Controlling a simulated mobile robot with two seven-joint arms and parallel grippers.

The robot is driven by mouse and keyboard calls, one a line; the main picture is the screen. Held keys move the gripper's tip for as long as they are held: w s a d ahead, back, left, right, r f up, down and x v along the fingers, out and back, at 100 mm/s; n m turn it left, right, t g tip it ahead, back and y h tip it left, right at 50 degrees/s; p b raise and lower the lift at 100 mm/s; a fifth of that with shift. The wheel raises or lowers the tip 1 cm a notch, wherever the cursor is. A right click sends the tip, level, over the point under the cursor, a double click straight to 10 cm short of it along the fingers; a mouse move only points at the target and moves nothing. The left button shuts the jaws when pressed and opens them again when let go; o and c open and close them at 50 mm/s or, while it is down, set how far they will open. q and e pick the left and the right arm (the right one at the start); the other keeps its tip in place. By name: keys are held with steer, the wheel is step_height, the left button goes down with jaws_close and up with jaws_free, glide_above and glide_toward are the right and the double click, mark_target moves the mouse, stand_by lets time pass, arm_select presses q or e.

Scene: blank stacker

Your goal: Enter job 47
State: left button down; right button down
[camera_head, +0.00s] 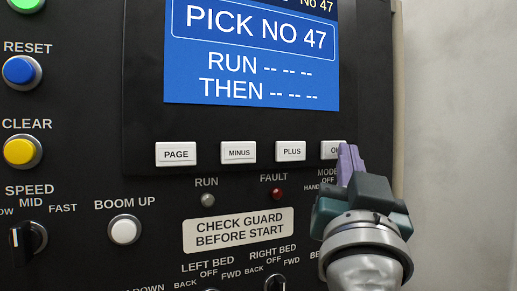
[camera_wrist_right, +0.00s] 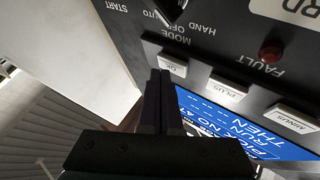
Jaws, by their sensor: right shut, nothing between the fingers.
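The blue screen (camera_head: 250,55) in the head view reads "PICK NO 47", with "RUN" and "THEN" lines of dashes below it. Under it sit the white PAGE (camera_head: 176,154), MINUS (camera_head: 239,152), PLUS (camera_head: 291,151) and OK (camera_head: 331,150) buttons. My right gripper (camera_head: 350,160) is shut and empty, its fingertips at the OK button and partly covering it. In the wrist view the shut fingers (camera_wrist_right: 160,78) point at the OK button (camera_wrist_right: 173,64); I cannot tell whether they touch it. The left gripper is not in view.
The black panel also carries a blue RESET button (camera_head: 21,71), a yellow CLEAR button (camera_head: 22,151), a white BOOM UP button (camera_head: 124,229) and a speed knob (camera_head: 27,238). A red FAULT lamp (camera_head: 277,193) sits below PLUS. A pale wall (camera_head: 460,120) lies right of the panel.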

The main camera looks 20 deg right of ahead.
steer(key=shift+w, duration=0.35)
stand_by(0.5)
steer(key=shift+s, duration=0.1)
steer(key=shift+s+p, duration=0.55)
steer(key=shift+s, duration=0.1)
steer(key=shift+s+d+p, duration=0.2)
steer(key=shift+s+p, duration=1)
steer(key=shift+s, duration=1.3)
